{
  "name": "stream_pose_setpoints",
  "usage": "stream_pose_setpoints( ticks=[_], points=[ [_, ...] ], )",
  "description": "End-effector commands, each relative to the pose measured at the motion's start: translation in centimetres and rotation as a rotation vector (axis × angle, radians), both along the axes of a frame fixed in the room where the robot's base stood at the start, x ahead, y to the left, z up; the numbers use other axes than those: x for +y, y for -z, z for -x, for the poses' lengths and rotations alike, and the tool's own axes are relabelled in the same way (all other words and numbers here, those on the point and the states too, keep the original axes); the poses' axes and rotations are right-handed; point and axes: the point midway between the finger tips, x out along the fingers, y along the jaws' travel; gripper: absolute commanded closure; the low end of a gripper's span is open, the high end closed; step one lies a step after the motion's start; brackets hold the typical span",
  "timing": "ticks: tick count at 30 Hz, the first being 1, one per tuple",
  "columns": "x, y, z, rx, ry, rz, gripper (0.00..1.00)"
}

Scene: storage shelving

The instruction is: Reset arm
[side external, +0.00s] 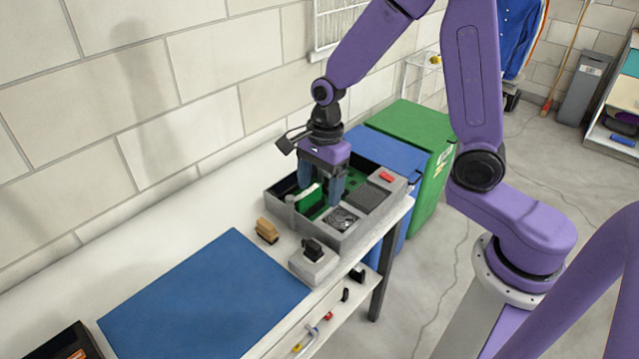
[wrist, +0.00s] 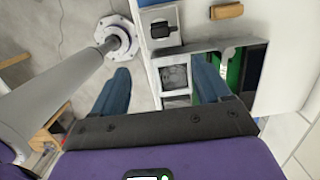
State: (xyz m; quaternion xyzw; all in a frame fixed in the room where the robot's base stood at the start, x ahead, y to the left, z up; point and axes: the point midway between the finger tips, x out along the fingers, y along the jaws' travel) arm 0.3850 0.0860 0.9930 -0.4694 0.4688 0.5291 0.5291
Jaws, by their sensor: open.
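My gripper (side external: 320,184) is purple with blue fingers. It points down over the grey electronics case (side external: 352,236) on the white workbench. Its fingers are spread wide and hold nothing. In the wrist view the two blue fingers (wrist: 160,84) stand far apart, with the case's square fan part (wrist: 174,78) showing between them. A green board (side external: 308,198) stands upright in the case beside the fingers. It also shows in the wrist view (wrist: 236,70), to the right of the right finger. How close the fingertips are to the case floor is hard to tell.
A small grey box with a black top (side external: 313,262) and a tan brush-like block (side external: 267,230) lie near the case. A blue mat (side external: 205,300) covers the bench front. Blue (side external: 382,160) and green (side external: 420,140) bins stand behind the bench end. A wall runs along the back.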

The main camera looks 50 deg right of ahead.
Motion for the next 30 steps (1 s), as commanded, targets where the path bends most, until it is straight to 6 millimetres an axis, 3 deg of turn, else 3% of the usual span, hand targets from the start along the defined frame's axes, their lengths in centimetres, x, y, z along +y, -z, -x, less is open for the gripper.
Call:
stream_pose_setpoints(
  ticks=[7, 11, 19, 30],
  points=[
    [0.1, -0.1, 0.1, -0.002, -0.017, 0.0, 0.24],
    [0.3, -0.6, 1.0, -0.015, -0.149, 0.002, 0.24],
    [1.0, -2.9, 5.7, -0.069, -0.756, 0.012, 0.24],
    [0.0, -5.6, 13.3, -0.14, -1.632, 0.028, 0.24]
  ],
)
